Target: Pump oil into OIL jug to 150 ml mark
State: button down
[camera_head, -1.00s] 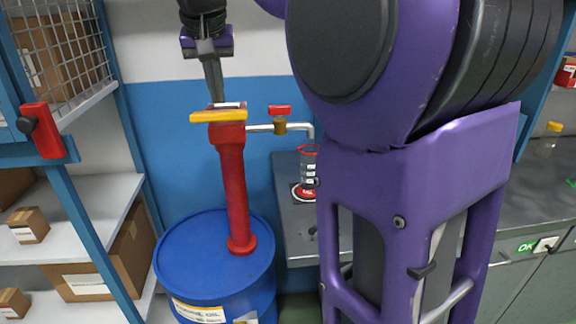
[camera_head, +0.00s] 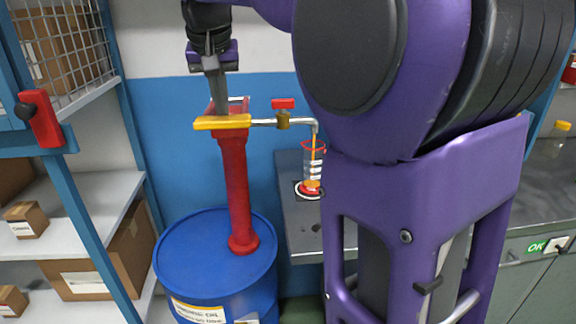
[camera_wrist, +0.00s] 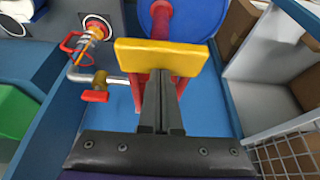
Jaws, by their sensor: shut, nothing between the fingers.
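A red hand pump (camera_head: 234,185) stands upright on a blue oil drum (camera_head: 190,250). Its yellow handle (camera_head: 222,122) lies across the pump's top. My gripper (camera_head: 217,98) is shut and empty, pointing down at the handle; in the wrist view the closed fingertips (camera_wrist: 160,80) reach the handle's edge (camera_wrist: 165,57), and contact looks likely. A spout with a red-levered brass valve (camera_head: 283,120) runs right. Orange oil runs from it into a clear jug (camera_head: 314,165) with a red rim, on a round red-and-white pad. Oil shows at the jug's bottom; its exact level is too small to read.
The jug stands on a grey bench (camera_head: 295,225), partly hidden by my purple arm. A blue-framed shelf with boxes (camera_head: 112,245) and a wire mesh stands at left, with a red latch (camera_head: 40,118). Clear wall lies behind the pump.

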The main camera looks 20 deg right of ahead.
aim_at(223, 118)
jog(key=shift+f+b, duration=1.15)
jog(key=shift+f, duration=1.1)
notch_tip(223, 118, up, 9)
jog(key=p, duration=0.9)
jog(key=shift+p, duration=0.4)
notch_tip(223, 118, down, 11)
jog(key=b, duration=0.8)
dwell(0.3)
jog(key=shift+r, duration=0.15)
notch_tip(223, 118, up, 11)
jog(key=p, duration=0.9)
